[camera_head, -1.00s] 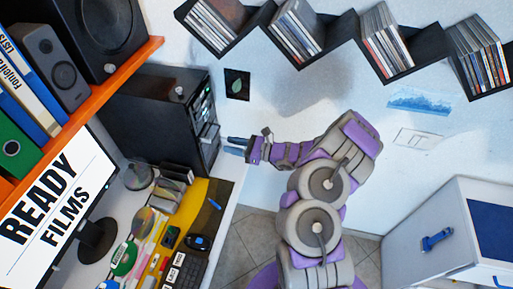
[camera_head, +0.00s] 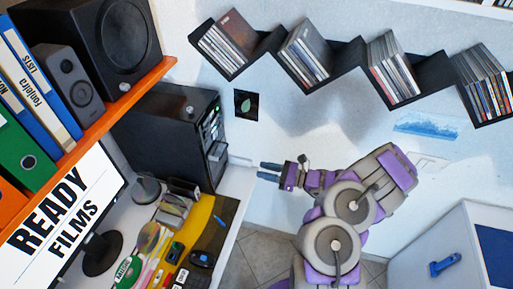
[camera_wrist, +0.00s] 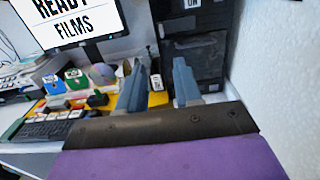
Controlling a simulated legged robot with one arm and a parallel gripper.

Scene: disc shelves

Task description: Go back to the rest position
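My gripper (camera_head: 266,171) is at the end of my grey and purple arm, held in the air to the right of the black computer tower (camera_head: 165,135). It is apart from the tower. In the wrist view my gripper (camera_wrist: 160,68) shows two blue-grey fingers spread apart with nothing between them. The tower (camera_wrist: 195,55) stands beyond the fingers there. A part sticks out from the tower's front (camera_head: 217,152) in the head view.
The desk with a monitor (camera_head: 65,215), keyboard and small items is at the left. An orange shelf (camera_head: 110,107) holds binders and speakers. A zigzag disc shelf (camera_head: 345,60) hangs on the wall. A white cabinet (camera_head: 430,250) stands at the lower right.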

